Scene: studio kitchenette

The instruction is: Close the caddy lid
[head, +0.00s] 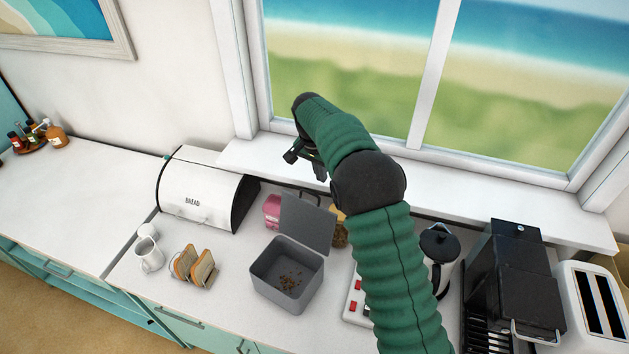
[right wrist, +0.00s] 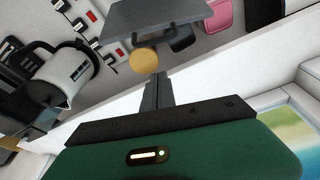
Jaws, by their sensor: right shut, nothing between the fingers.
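The grey caddy (head: 287,275) stands on the counter with brown crumbs on its floor. Its lid (head: 307,222) is open, standing up at the back edge and leaning slightly back. The lid also shows as a grey panel at the top of the right wrist view (right wrist: 155,18). My right gripper (head: 308,162) is above and behind the lid, near the window sill, apart from it. Its fingers (right wrist: 157,92) are closed together with nothing between them. My left gripper is not in view.
A white bread bin (head: 205,192), toast rack (head: 194,267) and mug (head: 149,254) stand left of the caddy. A pink container (head: 271,208) and a yellow-lidded jar (head: 339,233) are behind it.

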